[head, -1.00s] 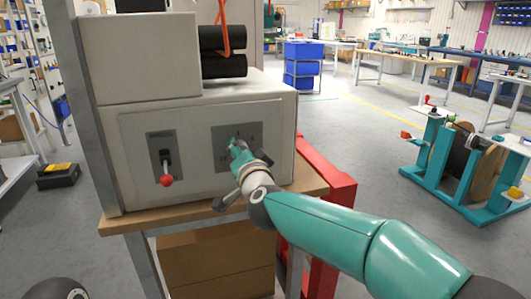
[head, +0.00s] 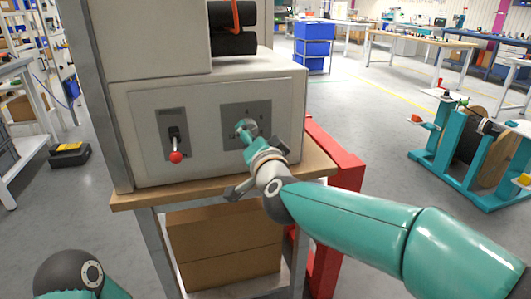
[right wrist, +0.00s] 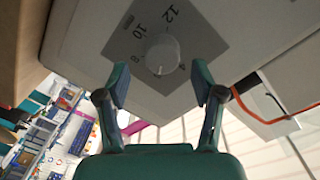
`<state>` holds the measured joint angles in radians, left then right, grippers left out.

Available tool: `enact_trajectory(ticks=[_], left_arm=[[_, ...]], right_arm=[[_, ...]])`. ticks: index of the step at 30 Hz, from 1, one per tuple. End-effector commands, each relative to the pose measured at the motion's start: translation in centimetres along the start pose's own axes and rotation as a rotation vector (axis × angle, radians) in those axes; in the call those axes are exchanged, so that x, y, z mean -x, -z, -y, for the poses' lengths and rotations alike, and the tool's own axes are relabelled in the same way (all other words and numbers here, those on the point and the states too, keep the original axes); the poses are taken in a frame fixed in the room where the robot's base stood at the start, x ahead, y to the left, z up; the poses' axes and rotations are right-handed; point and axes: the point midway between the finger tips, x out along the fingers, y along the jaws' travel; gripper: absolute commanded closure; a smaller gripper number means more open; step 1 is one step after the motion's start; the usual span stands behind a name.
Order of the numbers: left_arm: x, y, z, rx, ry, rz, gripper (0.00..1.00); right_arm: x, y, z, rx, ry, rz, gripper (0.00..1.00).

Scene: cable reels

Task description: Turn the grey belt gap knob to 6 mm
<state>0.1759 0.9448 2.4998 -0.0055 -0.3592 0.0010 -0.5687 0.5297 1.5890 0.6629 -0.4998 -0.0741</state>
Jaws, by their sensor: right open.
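The grey knob (right wrist: 162,55) sits on a dark scale plate (right wrist: 135,45) on the machine's front. In the right wrist view the numbers 4, 8, 10 and 12 can be read around it; I cannot tell for sure where the knob points. My right gripper (right wrist: 161,90) is open, with its two fingers apart on either side below the knob in that view, and nothing between them. In the head view the right gripper (head: 243,132) is in front of the plate (head: 258,110) and partly hides the knob. My left gripper is out of view; only part of the left arm shows.
Left of the scale plate is a lever with a red ball (head: 176,156). The machine stands on a wooden-topped bench (head: 150,196) with cardboard boxes (head: 225,245) below. A red frame (head: 335,190) is close at its right. A teal reel stand (head: 450,150) is further right.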

Motion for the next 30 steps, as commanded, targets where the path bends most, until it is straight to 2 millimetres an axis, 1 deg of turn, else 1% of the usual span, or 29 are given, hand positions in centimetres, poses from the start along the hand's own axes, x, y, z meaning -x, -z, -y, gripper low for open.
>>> enact_trajectory(ticks=[1, 6, 9, 13, 18, 26, 29, 30], left_arm=[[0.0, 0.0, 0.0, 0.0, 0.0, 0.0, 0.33], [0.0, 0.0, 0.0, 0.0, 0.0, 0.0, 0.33], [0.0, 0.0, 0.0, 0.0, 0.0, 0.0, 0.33], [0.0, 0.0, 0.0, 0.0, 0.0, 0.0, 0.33], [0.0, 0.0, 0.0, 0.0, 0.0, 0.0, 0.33], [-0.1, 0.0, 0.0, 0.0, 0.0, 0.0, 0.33], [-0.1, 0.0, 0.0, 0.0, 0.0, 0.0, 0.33], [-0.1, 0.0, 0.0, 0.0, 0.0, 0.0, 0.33]], right_arm=[[1.1, 0.1, 0.1, 0.0, 0.002, 0.0, 0.33], [4.3, 0.0, 0.0, -0.001, 0.001, 0.001, 0.33], [5.9, 0.0, 0.0, -0.001, 0.001, 0.001, 0.33], [7.3, 0.0, -0.1, -0.001, -0.001, 0.001, 0.33], [8.0, -0.1, -0.2, -0.001, -0.002, 0.001, 0.33], [8.0, 0.0, -0.3, -0.001, -0.003, 0.0, 0.33], [7.8, 0.4, -1.1, -0.003, -0.016, -0.006, 0.33], [7.5, 0.6, -1.9, -0.004, -0.031, -0.01, 0.33]])
